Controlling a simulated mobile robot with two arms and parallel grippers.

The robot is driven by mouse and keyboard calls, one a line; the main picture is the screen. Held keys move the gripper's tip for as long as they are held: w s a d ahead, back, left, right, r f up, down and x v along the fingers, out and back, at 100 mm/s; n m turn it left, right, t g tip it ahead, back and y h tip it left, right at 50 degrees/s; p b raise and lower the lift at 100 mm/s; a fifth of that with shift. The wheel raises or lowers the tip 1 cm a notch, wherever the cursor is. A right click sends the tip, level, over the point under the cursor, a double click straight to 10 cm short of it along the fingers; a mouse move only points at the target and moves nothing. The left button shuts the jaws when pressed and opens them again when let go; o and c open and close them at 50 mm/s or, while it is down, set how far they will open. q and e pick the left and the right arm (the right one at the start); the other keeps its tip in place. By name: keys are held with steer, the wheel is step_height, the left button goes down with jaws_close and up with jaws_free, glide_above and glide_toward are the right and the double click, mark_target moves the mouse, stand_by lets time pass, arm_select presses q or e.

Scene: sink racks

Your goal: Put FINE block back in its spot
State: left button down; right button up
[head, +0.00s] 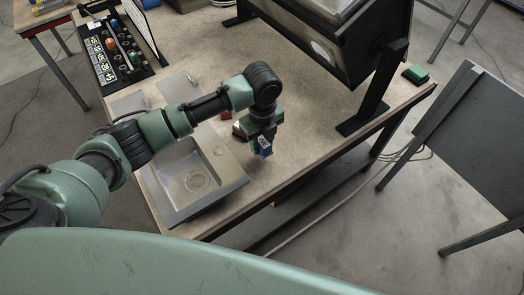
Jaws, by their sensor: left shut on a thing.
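My left gripper (264,141) is shut on a small blue block (266,151) with a white label, above the table just right of the sink. The label looks like it bears text, but it is too small to read. A black rack (118,58) with labelled spots and several round items stands at the far left of the table. I cannot tell which spot in it belongs to the block. My right gripper is not in view.
A metal sink (158,187) is set in the tabletop (300,140). A brown item (239,131) sits behind my gripper, partly hidden. A large dark framed unit (345,45) stands at the back right. A green box (415,74) lies at the right corner.

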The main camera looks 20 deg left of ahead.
mark_target(262, 140)
arm_select(q)
steer(key=shift+f, duration=2.6)
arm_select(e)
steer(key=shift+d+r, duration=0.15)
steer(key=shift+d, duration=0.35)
arm_select(q)
steer(key=shift+f, duration=0.2)
steer(key=c, duration=0.9)
jaws_free()
steer(key=shift+r, duration=0.1)
step_height(262, 140, up, 12)
steer(key=shift+r, duration=0.1)
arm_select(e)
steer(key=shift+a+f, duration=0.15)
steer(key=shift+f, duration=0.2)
